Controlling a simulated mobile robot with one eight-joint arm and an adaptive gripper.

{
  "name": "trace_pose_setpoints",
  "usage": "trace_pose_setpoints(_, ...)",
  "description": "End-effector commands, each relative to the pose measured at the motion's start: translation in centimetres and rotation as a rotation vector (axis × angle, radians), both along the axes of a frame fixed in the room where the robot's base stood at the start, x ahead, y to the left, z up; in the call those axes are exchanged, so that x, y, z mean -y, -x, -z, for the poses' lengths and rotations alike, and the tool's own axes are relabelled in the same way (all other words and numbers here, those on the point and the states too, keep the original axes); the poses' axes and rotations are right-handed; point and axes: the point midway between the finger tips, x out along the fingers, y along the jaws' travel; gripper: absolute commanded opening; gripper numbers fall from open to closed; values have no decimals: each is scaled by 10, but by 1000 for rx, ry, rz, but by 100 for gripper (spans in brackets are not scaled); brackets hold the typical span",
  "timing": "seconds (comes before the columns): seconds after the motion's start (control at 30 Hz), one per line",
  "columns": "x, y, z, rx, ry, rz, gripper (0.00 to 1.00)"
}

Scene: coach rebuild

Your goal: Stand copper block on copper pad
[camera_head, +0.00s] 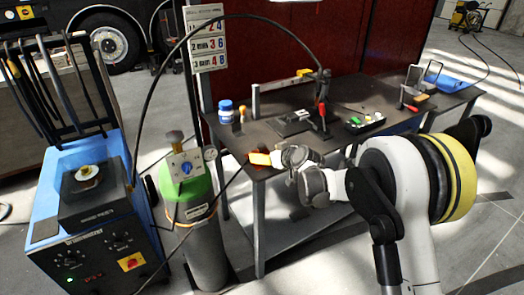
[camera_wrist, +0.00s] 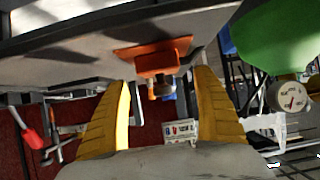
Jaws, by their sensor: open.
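In the wrist view, which looks upside down, the flat orange-copper pad (camera_wrist: 124,53) lies on the grey table top. The copper block (camera_wrist: 158,63) shows against the pad and appears to stand on it. My gripper (camera_wrist: 163,82) is open, with a yellow finger on either side of the block's line. The fingertips appear short of the block, and no contact shows. In the head view my gripper (camera_head: 262,158) is at the near left corner of the table and hides much of that spot. The pad and block cannot be made out clearly there.
The table (camera_head: 345,92) carries a blue jar (camera_head: 226,112), a dark fixture with a red-handled clamp (camera_head: 321,112) and a small tray (camera_head: 362,122). A green gas cylinder (camera_head: 187,190) and a blue welding machine (camera_head: 95,215) stand to the left.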

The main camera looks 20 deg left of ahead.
Motion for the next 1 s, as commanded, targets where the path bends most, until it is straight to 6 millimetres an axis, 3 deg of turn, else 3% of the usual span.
trace_pose_setpoints(0.1,20,16,-18,1,-1,2,78)
trace_pose_setpoints(0.3,43,36,-33,0,-1,1,78)
trace_pose_setpoints(0.77,57,44,-43,-6,3,10,78)
trace_pose_setpoints(0.87,80,50,-65,-28,16,42,78)
trace_pose_setpoints(1.0,140,74,-112,-90,49,133,78)
